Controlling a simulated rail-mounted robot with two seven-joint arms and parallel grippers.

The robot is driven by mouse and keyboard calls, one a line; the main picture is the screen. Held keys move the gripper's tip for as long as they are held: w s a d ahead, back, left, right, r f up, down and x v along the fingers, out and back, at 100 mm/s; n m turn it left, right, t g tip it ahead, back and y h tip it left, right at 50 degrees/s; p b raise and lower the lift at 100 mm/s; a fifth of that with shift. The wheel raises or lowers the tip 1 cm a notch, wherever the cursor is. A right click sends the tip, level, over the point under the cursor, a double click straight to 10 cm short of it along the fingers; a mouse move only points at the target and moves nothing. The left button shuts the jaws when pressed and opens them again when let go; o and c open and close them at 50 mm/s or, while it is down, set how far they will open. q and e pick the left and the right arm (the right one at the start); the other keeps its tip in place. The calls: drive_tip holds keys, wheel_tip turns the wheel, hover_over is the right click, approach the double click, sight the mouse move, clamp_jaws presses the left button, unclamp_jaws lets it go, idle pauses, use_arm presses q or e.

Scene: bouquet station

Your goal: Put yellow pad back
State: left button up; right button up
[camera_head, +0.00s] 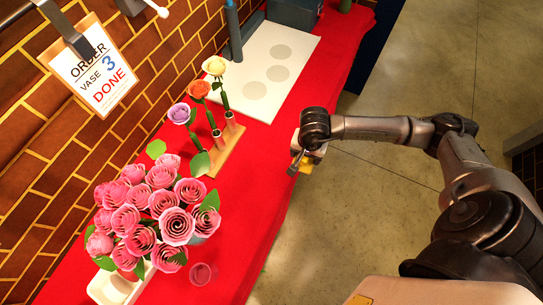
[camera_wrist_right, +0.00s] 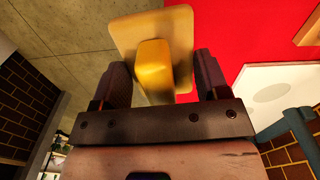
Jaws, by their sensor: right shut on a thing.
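The yellow pad (camera_wrist_right: 184,27) shows in the right wrist view as a flat, pale yellow plate with a raised yellow block on it. My right gripper (camera_wrist_right: 160,75) is shut on the pad, with the block between its two dark fingers. In the head view, my right gripper (camera_head: 300,160) is at the right edge of the red table, and a small bit of the yellow pad (camera_head: 308,168) shows beside it. The rest of the pad is hidden there by the gripper. My left gripper is not in view.
A white board (camera_head: 290,48) with several grey circles lies at the back of the red table (camera_head: 255,190). A wooden stand (camera_head: 222,152) holds three flowers. A sign (camera_head: 95,65) hangs by the brick wall.

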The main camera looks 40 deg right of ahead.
drive_tip(key=shift+w+m, duration=0.3)
drive_tip(key=shift+m, duration=0.1)
drive_tip(key=shift+w+f, duration=0.1)
drive_tip(key=shift+w, duration=0.15)
drive_tip(key=b, duration=0.1)
hover_over(272, 155)
wheel_tip(272, 155, down, 7)
drive_tip(key=shift+a+r, duration=0.15)
drive_tip(key=shift+r, duration=0.05)
drive_tip(key=shift+f+b, duration=0.35)
drive_tip(key=shift+f, duration=0.35)
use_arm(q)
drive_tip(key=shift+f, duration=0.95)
use_arm(e)
wheel_tip(272, 155, down, 2)
drive_tip(key=shift+f, duration=0.35)
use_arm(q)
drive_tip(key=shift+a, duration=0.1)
